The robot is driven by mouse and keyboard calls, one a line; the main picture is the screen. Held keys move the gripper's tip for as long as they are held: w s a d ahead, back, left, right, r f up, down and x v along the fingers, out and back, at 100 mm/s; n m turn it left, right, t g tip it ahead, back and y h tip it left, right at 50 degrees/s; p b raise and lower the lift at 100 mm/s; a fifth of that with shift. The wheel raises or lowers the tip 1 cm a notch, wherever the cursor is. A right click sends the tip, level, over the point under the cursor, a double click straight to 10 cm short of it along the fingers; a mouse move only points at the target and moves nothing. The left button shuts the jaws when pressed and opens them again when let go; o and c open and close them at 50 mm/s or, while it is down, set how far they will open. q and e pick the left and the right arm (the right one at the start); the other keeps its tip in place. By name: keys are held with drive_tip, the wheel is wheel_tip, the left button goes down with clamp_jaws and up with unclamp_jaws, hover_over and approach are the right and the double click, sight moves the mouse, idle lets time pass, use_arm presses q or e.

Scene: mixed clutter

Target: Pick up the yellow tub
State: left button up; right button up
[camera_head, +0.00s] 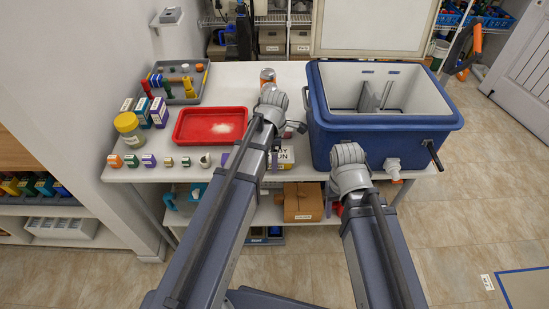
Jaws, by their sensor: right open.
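A squat tub with a yellow lid (127,126) stands upright at the left end of the white table. Its lower body looks pale greenish, and nothing holds it. My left gripper (272,101) is over the table, right of the red tray and well to the right of the tub. Its fingers are hidden by its own wrist. My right gripper (348,156) is in front of the blue cooler, far right of the tub. It is open, with its fingertips hard to make out.
Small boxes (151,112) stand right beside the tub, with a row of small labelled pots in front. A red tray (210,125) and a grey tray (181,98) with small items lie nearby. The blue cooler (382,124), lid up, fills the table's right end.

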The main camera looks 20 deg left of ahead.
drive_tip(key=shift+r, duration=0.1)
use_arm(q)
wheel_tip(320, 180, up, 10)
drive_tip(key=p, duration=1)
use_arm(e)
wheel_tip(320, 180, up, 10)
drive_tip(key=shift+c, duration=0.6)
